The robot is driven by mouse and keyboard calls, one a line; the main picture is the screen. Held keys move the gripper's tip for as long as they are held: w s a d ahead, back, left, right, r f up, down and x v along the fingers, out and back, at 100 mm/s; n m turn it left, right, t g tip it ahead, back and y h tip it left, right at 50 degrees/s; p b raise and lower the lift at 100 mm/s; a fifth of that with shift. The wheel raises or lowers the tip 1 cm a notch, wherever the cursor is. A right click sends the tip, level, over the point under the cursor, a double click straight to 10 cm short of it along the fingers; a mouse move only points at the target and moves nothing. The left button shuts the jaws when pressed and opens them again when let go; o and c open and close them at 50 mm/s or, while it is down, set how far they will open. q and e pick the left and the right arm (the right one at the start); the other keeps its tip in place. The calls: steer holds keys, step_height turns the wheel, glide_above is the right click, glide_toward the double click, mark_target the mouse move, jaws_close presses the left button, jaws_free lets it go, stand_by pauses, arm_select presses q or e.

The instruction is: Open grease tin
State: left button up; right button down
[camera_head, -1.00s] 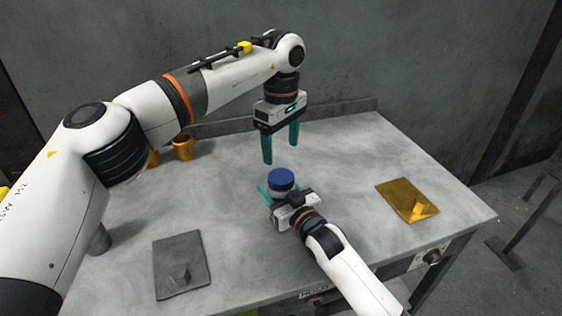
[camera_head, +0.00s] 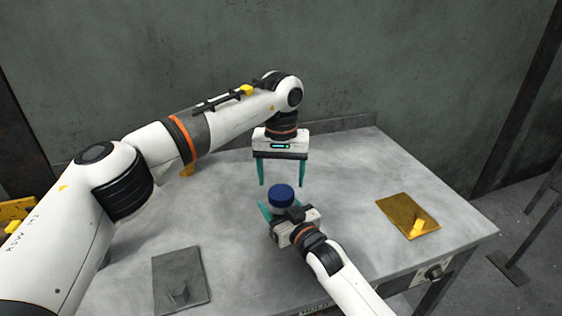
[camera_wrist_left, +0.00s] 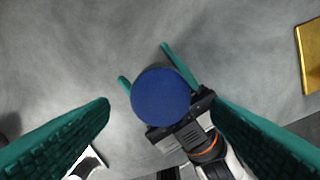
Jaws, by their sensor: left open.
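The grease tin has a round blue lid (camera_head: 281,198) and stands upright near the middle of the table. Its body is mostly hidden beneath the lid. My right gripper (camera_head: 276,210) comes in from the front right, with its teal fingers on both sides of the tin, closed around its body. My left gripper (camera_head: 282,182) points straight down above the lid, open and empty, fingers spread wider than the lid. In the left wrist view the lid (camera_wrist_left: 160,95) lies between the left fingers, apart from both.
A grey metal plate (camera_head: 165,262) with a small block lies at the front left of the table (camera_head: 345,165). A golden plate (camera_head: 398,208) with a small yellow block lies at the right. A low rim and grey wall (camera_head: 400,70) stand behind.

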mark_target(281, 192)
arm_select(q)
steer(key=shift+f, duration=1.95)
